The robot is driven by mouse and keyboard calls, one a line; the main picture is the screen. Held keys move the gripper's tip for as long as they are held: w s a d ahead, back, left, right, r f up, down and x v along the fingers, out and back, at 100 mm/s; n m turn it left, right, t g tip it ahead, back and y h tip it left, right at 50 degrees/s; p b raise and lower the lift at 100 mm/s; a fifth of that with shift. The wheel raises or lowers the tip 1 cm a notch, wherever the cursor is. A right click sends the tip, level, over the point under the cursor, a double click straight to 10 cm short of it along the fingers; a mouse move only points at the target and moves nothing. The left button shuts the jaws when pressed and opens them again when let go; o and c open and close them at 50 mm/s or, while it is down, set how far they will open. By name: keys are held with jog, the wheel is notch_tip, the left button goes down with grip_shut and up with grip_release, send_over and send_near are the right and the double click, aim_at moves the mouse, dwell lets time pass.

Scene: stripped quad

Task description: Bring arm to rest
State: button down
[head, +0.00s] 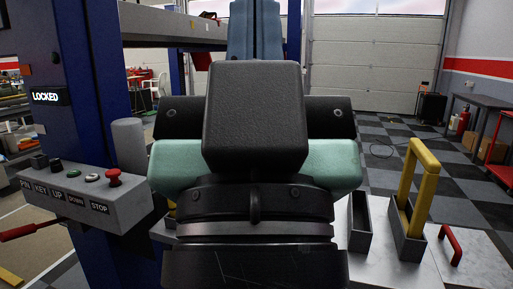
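A large black and teal body (255,120), which looks like part of my own arm, fills the middle of the head view. Dark ribbed sections lie below it, at the bottom of the picture. No gripper fingers can be made out, so I cannot see whether my gripper is open or shut. The arm hides much of what lies behind it.
A grey control box (85,195) with a red stop button (114,178) stands close at left, by a blue post (95,90) with a "LOCKED" sign (50,97). At right, a yellow handle (420,190) stands in a grey holder beside an empty-looking holder (360,225).

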notch_tip(320, 180, up, 18)
jog(key=p, duration=1.7)
jog(key=shift+w+f, duration=0.1)
